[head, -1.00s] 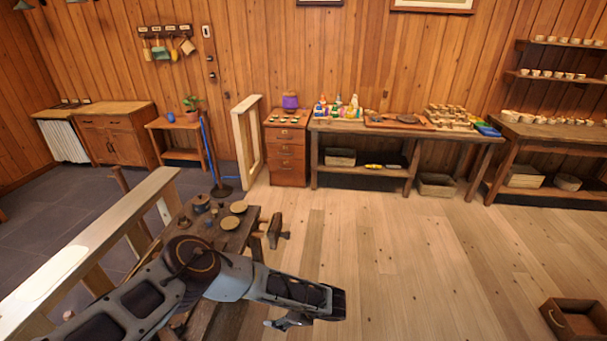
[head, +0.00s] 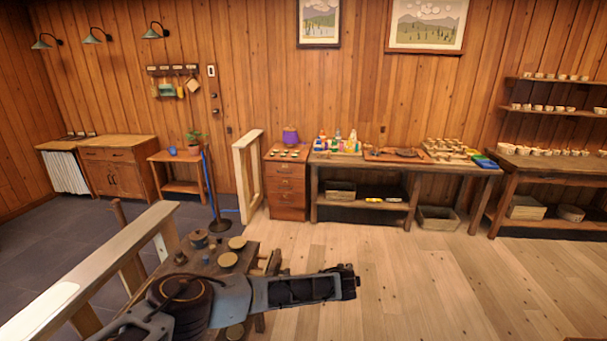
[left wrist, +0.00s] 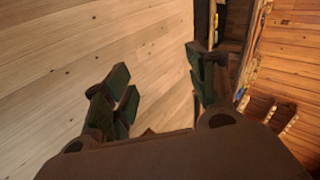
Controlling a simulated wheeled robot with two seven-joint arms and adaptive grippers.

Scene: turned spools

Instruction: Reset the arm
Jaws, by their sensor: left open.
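My left arm (head: 290,291) reaches in from the bottom left of the head view, over the near end of the small dark workbench, and points right over open floor. The fingers of its gripper cannot be made out in that view. In the left wrist view my left gripper (left wrist: 160,82) is open, with its dark green finger pads wide apart. Nothing is between the pads but the plank floor behind. My right arm and gripper are not in view.
The workbench (head: 238,260) holds round wooden discs and small pots, close to my arm. A pale wooden rail (head: 85,275) runs along its left. A long table (head: 455,168) with spools and bottles stands at the back wall. The floor (head: 420,265) to the right is clear.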

